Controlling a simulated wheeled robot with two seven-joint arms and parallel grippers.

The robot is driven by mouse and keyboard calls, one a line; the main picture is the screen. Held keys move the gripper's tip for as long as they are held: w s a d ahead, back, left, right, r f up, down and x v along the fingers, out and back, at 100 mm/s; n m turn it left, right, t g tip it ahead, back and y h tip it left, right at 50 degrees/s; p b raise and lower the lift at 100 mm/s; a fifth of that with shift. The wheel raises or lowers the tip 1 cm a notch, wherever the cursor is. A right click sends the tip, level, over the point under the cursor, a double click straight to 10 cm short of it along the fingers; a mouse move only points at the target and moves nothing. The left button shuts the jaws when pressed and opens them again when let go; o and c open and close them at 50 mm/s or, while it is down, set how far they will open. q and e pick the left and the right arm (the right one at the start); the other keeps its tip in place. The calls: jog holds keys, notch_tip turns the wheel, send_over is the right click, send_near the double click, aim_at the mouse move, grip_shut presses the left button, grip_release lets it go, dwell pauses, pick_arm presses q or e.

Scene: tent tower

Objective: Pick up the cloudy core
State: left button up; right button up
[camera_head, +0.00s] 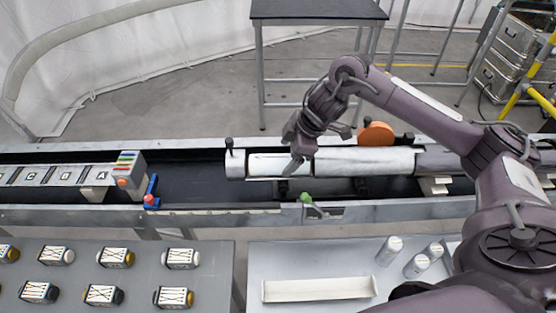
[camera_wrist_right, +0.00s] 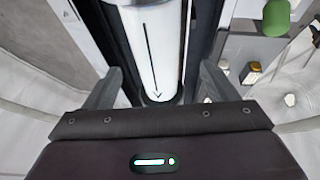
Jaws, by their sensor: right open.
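The cloudy core (camera_head: 266,166) seems to be the white cylinder lying in the tray of the long bench, left of a larger grey-white tube. In the right wrist view the white cylinder (camera_wrist_right: 156,45) carries a black arrow and lies between my fingers. My right gripper (camera_head: 294,166) is open, reaching down at the right end of this cylinder. The wrist view shows its fingers (camera_wrist_right: 158,82) apart, one on each side. Whether they touch the cylinder I cannot tell. My left gripper is not in view.
A large tube (camera_head: 365,161) lies right of the core, with an orange disc (camera_head: 376,134) behind it. A green knob (camera_head: 306,198) is on the bench's front rail. Small bottles (camera_head: 417,266) and a white tray (camera_head: 320,289) stand on the front table. Several labelled blocks (camera_head: 115,257) stand front left.

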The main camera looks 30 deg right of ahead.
aim_at(282, 158)
jog(key=p+x, duration=0.1)
jog(key=x, duration=0.1)
jog(key=shift+w+a+f, duration=0.15)
jog(key=shift+w+f, duration=0.05)
jog(key=shift+f, duration=0.1)
jog(key=shift+x, duration=0.9)
jog(key=c, duration=1.3)
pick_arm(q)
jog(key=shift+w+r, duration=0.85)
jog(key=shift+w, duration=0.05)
pick_arm(e)
jog(key=shift+w, duration=0.1)
jog(key=shift+c, duration=0.3)
jog(key=shift+r, duration=0.1)
